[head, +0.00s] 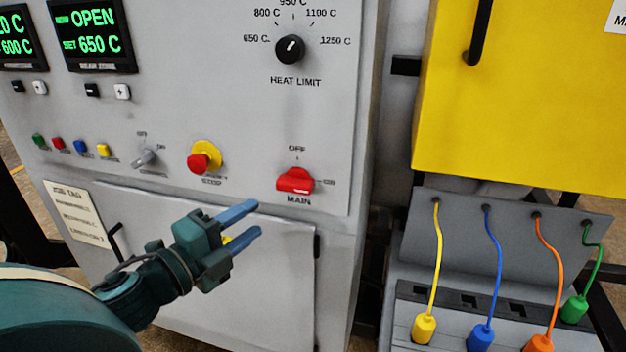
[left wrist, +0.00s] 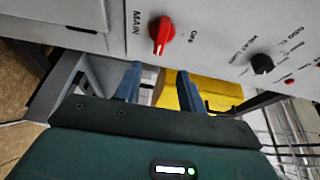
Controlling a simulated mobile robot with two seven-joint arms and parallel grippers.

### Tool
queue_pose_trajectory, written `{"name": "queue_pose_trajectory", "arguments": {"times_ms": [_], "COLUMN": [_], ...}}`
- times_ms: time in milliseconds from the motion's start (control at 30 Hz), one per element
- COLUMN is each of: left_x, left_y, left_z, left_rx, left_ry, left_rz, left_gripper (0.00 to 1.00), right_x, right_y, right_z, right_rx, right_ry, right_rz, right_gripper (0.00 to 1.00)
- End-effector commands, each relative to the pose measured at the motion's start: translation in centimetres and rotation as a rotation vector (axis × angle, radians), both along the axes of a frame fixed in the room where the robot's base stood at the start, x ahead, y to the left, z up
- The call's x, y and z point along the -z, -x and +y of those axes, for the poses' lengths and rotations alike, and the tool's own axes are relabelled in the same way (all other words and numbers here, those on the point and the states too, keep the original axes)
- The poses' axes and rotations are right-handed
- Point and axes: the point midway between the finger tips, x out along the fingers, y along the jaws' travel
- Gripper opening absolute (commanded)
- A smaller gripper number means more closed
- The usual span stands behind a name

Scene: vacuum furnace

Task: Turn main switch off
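The main switch (head: 295,181) is a red knob low on the right of the grey front panel, marked MAIN below, OFF above and ON at its right. Its grip lies roughly sideways, in line with ON. It also shows in the left wrist view (left wrist: 161,36), above the fingers. My left gripper (head: 257,219) is open and empty, with its two blue fingers apart. In the head view it is below and to the left of the switch, not touching it. The fingers also show in the left wrist view (left wrist: 158,72). My right gripper is in neither view.
The red emergency stop (head: 200,162) on its yellow base and a small grey selector (head: 146,157) are left of the switch. The black heat limit knob (head: 290,49) is above. A yellow cabinet (head: 520,110) and several coloured cables stand to the right.

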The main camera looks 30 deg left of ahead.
Motion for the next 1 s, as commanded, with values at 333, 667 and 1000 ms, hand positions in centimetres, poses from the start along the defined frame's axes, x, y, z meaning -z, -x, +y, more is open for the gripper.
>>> {"name": "queue_pose_trajectory", "arguments": {"times_ms": [333,667,1000], "left_x": [0.7,0.0,-0.1], "left_y": [-3.5,-6.8,-9.4], "left_z": [-0.6,-1.1,-1.4], "left_rx": [0.006,0.001,-0.004], "left_ry": [-0.003,0.001,0.005], "left_rz": [-0.004,-0.003,-0.002], "left_gripper": [0.40,0.40,0.40], "right_x": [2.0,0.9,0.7], "right_y": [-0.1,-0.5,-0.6], "right_z": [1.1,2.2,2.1], "right_rx": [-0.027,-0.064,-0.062], "right_ry": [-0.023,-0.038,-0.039], "right_rz": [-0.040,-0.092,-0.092], "right_gripper": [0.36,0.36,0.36]}}
